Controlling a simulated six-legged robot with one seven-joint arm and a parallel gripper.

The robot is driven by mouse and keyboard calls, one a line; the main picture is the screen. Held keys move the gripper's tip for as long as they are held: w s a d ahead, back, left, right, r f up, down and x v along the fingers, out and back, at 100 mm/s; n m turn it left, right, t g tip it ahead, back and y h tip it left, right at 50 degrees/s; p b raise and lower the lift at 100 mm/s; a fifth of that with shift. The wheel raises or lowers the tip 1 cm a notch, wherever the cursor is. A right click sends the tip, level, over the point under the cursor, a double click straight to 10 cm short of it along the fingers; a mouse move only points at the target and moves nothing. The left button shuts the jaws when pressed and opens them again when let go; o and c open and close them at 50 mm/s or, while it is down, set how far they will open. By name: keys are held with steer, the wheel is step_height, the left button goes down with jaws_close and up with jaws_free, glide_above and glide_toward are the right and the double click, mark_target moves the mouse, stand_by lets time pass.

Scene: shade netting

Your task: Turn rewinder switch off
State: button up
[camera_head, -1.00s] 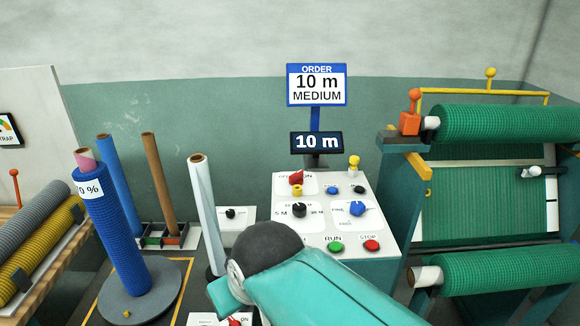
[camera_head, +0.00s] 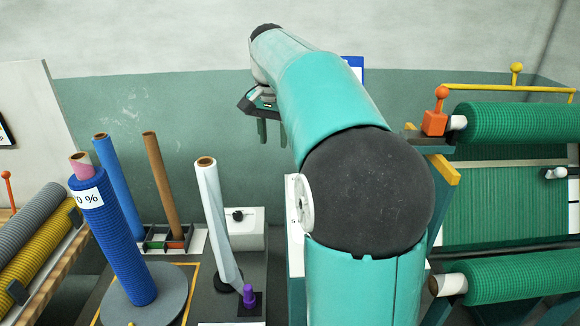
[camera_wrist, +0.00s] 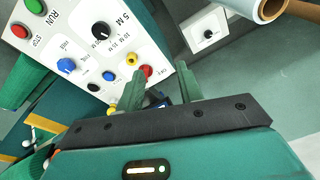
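The red rewinder switch (camera_wrist: 147,72) shows in the wrist view at the panel's lower right edge, with part of an "OFF" label beside it. In the head view my arm hides it. My gripper (camera_wrist: 160,85) is open and empty. In the wrist view its left fingertip overlaps the image just beside the red switch; the gap in depth cannot be told. In the head view my gripper (camera_head: 272,132) hangs high, fingers down, left of my arm. The control panel (camera_wrist: 75,45) shows only its left edge in the head view.
The panel also has a yellow button (camera_wrist: 132,59), a black selector (camera_wrist: 101,30), a blue knob (camera_wrist: 66,65), and green and red buttons. Left stand a white roll (camera_head: 215,215) and a blue roll (camera_head: 115,240). Green net rolls (camera_head: 520,122) are at right.

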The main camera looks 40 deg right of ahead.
steer(key=w+d+f+m+g+y, duration=0.1)
steer(key=d+f+m, duration=0.15)
steer(key=d, duration=0.45)
steer(key=w+d+f+m, duration=0.1)
steer(key=d+f+m, duration=0.15)
steer(key=d, duration=0.55)
steer(key=f, duration=1.2)
steer(key=shift+w+a+f, duration=0.25)
steer(key=shift+w+f, duration=0.05)
steer(key=shift+f, duration=0.1)
jaws_close()
